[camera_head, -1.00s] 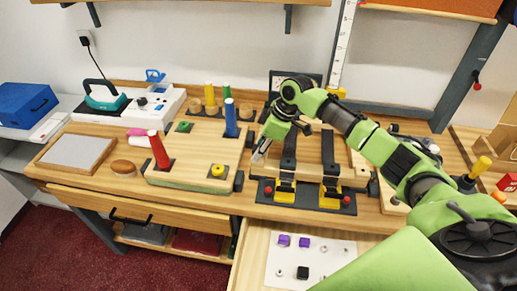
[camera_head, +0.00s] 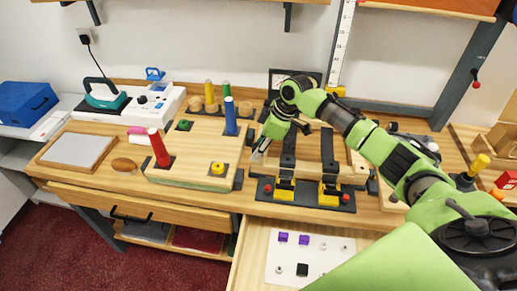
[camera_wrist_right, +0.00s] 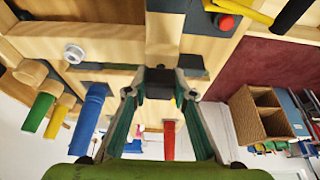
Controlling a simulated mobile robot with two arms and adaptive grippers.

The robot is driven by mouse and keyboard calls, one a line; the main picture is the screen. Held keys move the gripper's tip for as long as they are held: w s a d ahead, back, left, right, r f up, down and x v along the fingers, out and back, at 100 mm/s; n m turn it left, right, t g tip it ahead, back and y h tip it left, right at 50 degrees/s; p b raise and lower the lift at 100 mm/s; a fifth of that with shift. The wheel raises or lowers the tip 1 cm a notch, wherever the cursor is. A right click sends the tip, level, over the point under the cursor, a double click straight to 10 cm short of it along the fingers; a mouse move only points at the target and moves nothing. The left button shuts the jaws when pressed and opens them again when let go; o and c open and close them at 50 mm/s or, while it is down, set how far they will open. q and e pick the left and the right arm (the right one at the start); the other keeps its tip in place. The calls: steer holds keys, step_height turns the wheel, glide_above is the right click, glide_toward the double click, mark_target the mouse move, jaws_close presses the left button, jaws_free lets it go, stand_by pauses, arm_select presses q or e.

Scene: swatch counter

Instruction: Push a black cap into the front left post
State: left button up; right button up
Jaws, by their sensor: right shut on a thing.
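My right gripper (camera_head: 258,156) is at the left end of the clamped wooden frame (camera_head: 308,173). In the right wrist view its two fingers (camera_wrist_right: 162,96) are closed on a small black cap (camera_wrist_right: 160,76). The cap is right by the end of a wooden post (camera_wrist_right: 163,32); I cannot tell whether it touches or has entered the post. In the head view the gripper hides the cap and the post end. Another black cap (camera_head: 302,269) lies on a white sheet in the open drawer. My left gripper is not in view.
Black-and-yellow clamps (camera_head: 329,194) stand at the frame's front. To the left is a peg board (camera_head: 195,165) with red (camera_head: 158,147) and blue (camera_head: 230,117) cones. The white sheet (camera_head: 320,256) also carries purple caps (camera_head: 283,237) and pale round pieces.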

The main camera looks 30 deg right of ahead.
steer(key=shift+s+f, duration=0.45)
steer(key=shift+f, duration=0.3)
steer(key=o, duration=0.9)
steer(key=shift+w+f, duration=0.25)
steer(key=shift+w, duration=0.05)
steer(key=o, duration=0.6)
steer(key=shift+r, duration=0.25)
steer(key=shift+r, duration=0.1)
